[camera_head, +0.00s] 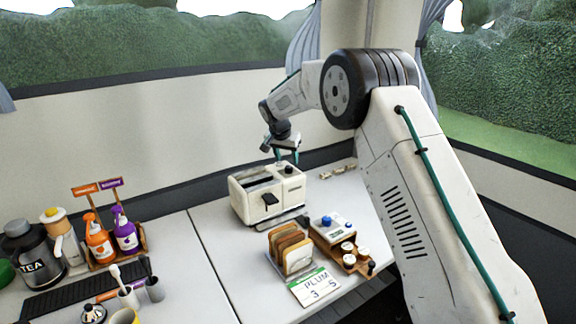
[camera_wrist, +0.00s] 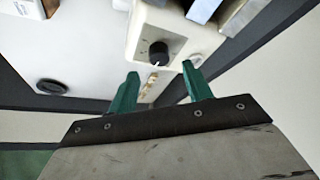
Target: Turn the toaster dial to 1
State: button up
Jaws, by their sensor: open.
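The toaster (camera_head: 251,204) is a cream box with two slots and a dark lever, standing on the white counter near the back wall. In the wrist view, part of the toaster (camera_wrist: 178,25) shows with its black dial (camera_wrist: 158,49), which has a light pointer mark. The scale around the dial is too small to read. My gripper (camera_head: 287,158) is above the toaster's right part in the head view. In the wrist view, my gripper (camera_wrist: 157,72) has its two green fingers apart, with the dial seen between and just beyond the tips. Nothing is held.
A rack of toast slices (camera_head: 290,250), a PLUM 3 5 card (camera_head: 315,287) and a wooden tray (camera_head: 364,268) with small jars stand in front of the toaster. Orange (camera_head: 98,241) and purple (camera_head: 124,232) bottles stand left. The counter left of the toaster is clear.

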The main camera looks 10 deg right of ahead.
aim_at(289, 167)
jog(key=shift+x, duration=2.25)
jog(key=c, duration=1)
